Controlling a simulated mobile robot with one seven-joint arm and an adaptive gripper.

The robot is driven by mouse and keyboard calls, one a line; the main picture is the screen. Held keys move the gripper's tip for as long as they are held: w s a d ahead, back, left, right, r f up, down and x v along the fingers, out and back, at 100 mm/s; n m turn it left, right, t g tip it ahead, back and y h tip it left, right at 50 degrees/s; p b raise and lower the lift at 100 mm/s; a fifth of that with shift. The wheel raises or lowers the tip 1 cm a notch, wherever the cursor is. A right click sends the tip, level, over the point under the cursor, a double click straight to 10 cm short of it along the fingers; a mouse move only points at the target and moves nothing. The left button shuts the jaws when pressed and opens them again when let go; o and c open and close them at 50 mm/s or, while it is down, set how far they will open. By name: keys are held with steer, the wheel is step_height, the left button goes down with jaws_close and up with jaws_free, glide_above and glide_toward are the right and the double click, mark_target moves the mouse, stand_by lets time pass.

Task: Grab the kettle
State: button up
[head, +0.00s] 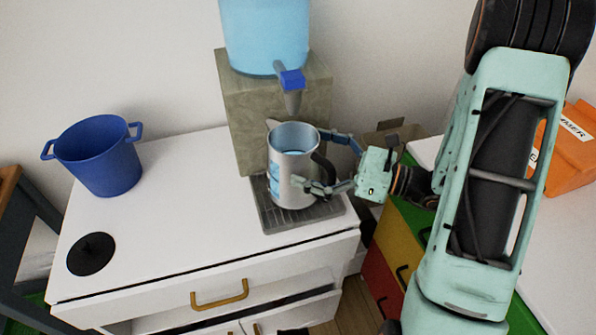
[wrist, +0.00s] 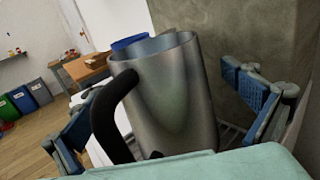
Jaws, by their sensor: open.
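The kettle (head: 290,165) is a silver metal jug with a black handle and an open top. It stands upright on the dark drip tray (head: 283,218) of the water dispenser, below its blue tap (head: 291,80). In the wrist view the kettle (wrist: 175,95) fills the middle, with its black handle (wrist: 108,115) toward the left. My gripper (head: 318,162) is open, at the right of the kettle on its handle side, with one finger toward the back and one toward the front. In the wrist view the fingers (wrist: 165,108) are on either side of the kettle. Contact cannot be told.
The dispenser's stone-like block (head: 238,110) and blue tank (head: 265,35) stand behind the kettle. A blue pot (head: 100,160) and a black lid (head: 91,254) are on the left of the white cabinet top (head: 185,215). Orange boxes (head: 570,150) are at the right.

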steer(key=shift+x, duration=1.1)
steer(key=c, duration=2)
steer(key=shift+r, duration=0.15)
steer(key=shift+c, duration=0.8)
